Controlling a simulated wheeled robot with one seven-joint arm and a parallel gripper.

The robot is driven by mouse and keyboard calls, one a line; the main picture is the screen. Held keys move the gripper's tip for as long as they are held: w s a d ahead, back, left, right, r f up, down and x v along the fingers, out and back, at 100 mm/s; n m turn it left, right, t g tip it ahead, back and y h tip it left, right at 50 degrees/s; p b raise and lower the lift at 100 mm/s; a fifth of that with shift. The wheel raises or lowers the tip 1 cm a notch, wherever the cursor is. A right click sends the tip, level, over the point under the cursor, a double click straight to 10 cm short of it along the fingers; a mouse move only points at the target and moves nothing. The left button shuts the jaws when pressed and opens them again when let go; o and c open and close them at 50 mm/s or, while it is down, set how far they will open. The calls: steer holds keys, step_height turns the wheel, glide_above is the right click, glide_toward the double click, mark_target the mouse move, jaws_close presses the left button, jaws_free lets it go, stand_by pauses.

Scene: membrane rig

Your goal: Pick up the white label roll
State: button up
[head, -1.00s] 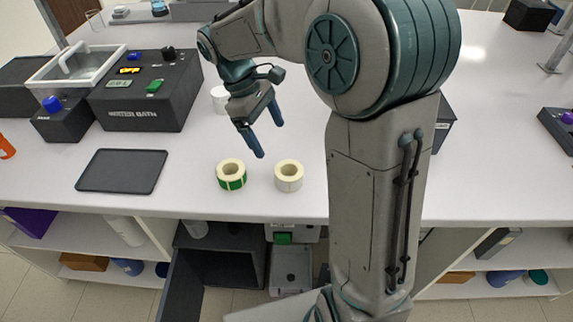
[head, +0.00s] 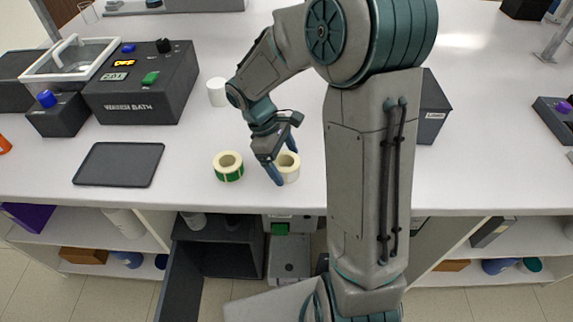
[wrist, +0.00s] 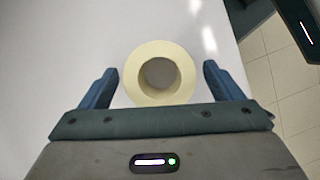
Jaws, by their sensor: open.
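The white label roll (head: 288,174) lies flat on the white bench near its front edge, partly hidden behind my gripper (head: 284,166) in the head view. In the wrist view the roll (wrist: 160,73) shows as a pale ring with its hole facing up. My gripper is open, with one blue finger on each side of the roll in the wrist view (wrist: 160,85). A gap shows between each finger and the roll. A second roll with a green side (head: 228,167) lies just left of the white one.
A dark flat tray (head: 119,165) and the water bath (head: 142,88) stand to the left. A white cup-like object (head: 217,92) is behind the rolls. The bench's front edge is close. Below it are shelves and an open dark drawer (head: 178,285).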

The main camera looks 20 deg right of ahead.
steer(key=shift+s+d+f, duration=0.15)
steer(key=shift+d+f, duration=0.05)
steer(key=shift+f, duration=0.4)
steer(key=c, duration=1.1)
steer(key=shift+r, duration=0.15)
